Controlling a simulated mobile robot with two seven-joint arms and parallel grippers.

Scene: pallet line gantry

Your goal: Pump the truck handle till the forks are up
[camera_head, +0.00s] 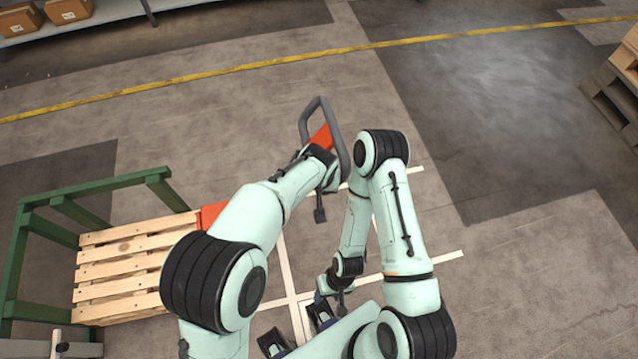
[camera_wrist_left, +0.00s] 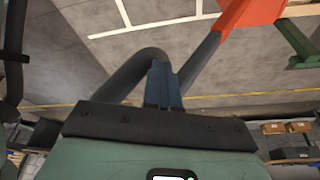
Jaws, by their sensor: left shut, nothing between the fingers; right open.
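The truck handle (camera_head: 304,122) is a grey loop on an orange stem (camera_head: 321,138), in the upper middle of the head view. In the left wrist view the grey loop (camera_wrist_left: 135,75) and the orange stem (camera_wrist_left: 248,12) show beyond my fingers. My left gripper (camera_wrist_left: 163,88) is shut with nothing between its fingers; it overlaps the loop, and I cannot tell whether it touches. An orange part of the truck (camera_head: 212,214) shows beside the wooden pallet (camera_head: 125,262). The forks are hidden. My right gripper (camera_head: 340,298) is open, low near my body, away from the handle.
A green frame (camera_head: 95,190) stands around the pallet at the left. Shelves with cardboard boxes (camera_head: 68,10) are at the top left. Stacked wooden pallets (camera_head: 612,90) stand at the right edge. A yellow line (camera_head: 270,60) crosses the floor. Floor beyond the handle is clear.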

